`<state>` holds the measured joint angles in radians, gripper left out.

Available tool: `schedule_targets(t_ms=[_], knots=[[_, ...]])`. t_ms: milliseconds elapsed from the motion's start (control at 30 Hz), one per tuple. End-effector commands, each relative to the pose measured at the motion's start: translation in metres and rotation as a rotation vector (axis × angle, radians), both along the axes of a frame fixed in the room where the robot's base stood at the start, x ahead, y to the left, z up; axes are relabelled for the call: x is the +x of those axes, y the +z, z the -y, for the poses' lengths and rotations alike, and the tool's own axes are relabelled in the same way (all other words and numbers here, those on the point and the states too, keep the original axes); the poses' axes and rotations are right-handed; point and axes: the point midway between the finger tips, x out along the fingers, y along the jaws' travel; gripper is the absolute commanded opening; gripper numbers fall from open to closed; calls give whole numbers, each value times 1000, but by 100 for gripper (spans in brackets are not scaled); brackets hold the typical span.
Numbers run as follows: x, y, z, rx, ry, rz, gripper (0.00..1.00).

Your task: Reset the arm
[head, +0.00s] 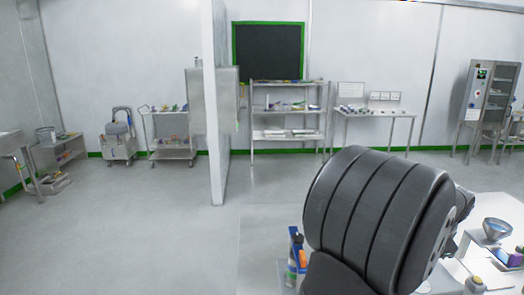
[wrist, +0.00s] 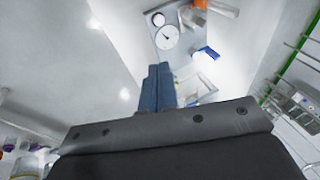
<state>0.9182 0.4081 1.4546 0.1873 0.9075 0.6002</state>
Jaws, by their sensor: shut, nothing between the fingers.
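My gripper (wrist: 158,70) shows in the wrist view as two blue-grey fingers lying together, shut and empty. It is raised in the air, and its fingertips point towards a grey surface with a round white dial (wrist: 166,37). In the head view a large black ribbed part of my own arm fills the lower right. It hides my gripper and part of the white worktop (head: 492,208) there.
A blue funnel-like vessel (head: 496,228) and a purple item (head: 516,259) stand on the worktop. Bottles (head: 296,250) stand left of my arm. A partition (head: 215,110), shelf rack (head: 290,135), cart (head: 172,153) and steel cabinet (head: 490,105) are farther back.

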Motion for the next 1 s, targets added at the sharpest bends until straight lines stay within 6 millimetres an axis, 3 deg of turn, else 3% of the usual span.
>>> schedule_targets(t_ms=[200, 400, 833, 1000], knots=[[-15, 41, -9, -2, 0, 2, 0], [-23, 63, -14, -1, -1, 1, 0], [-26, 70, -15, 0, -1, 0, 0], [-26, 70, -16, 1, -1, 0, 33]])
